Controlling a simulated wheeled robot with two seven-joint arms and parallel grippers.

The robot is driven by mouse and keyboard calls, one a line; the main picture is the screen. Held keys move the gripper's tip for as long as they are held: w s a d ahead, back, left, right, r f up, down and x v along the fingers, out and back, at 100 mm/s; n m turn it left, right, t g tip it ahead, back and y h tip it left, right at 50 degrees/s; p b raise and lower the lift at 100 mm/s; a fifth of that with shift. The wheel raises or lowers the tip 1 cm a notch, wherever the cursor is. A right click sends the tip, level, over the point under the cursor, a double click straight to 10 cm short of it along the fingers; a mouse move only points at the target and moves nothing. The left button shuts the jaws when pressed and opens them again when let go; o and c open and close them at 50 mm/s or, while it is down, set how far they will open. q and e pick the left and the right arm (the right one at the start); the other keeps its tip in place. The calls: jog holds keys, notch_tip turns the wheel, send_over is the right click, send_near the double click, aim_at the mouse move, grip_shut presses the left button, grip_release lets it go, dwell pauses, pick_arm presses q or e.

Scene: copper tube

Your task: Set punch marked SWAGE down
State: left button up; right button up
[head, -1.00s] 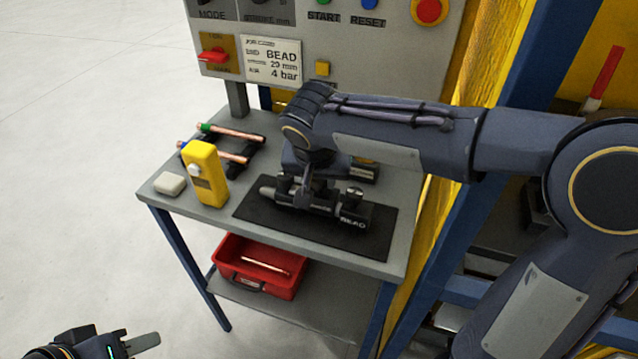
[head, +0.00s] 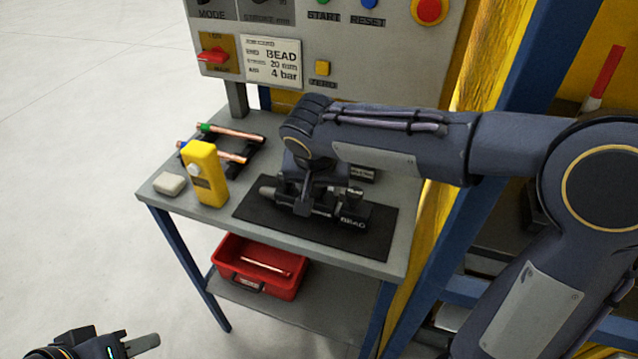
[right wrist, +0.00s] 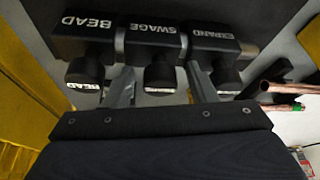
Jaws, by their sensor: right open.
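The SWAGE punch (right wrist: 160,76) is a black knob-headed piece with a pale label. It is in front of the middle block, lettered SWAGE (right wrist: 154,32), in the right wrist view. My right gripper (right wrist: 162,88) is open, with one finger on each side of this punch; I cannot tell whether they touch it. In the head view my right gripper (head: 306,204) is down at the black mat (head: 258,212) and hides the SWAGE punch. My left gripper (head: 134,345) is at the bottom left, away from the bench; its jaw state is unclear.
The BEAD punch (right wrist: 84,76) and EXPAND punch (right wrist: 226,78) stand close on either side. A yellow device (head: 206,175), a white block (head: 169,184) and a rack with copper tubes (head: 228,142) are left on the bench. A red bin (head: 258,268) is on the shelf below.

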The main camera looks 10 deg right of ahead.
jog(key=v, duration=1.2)
jog(key=shift+r+p, duration=0.15)
jog(key=shift+p, duration=0.15)
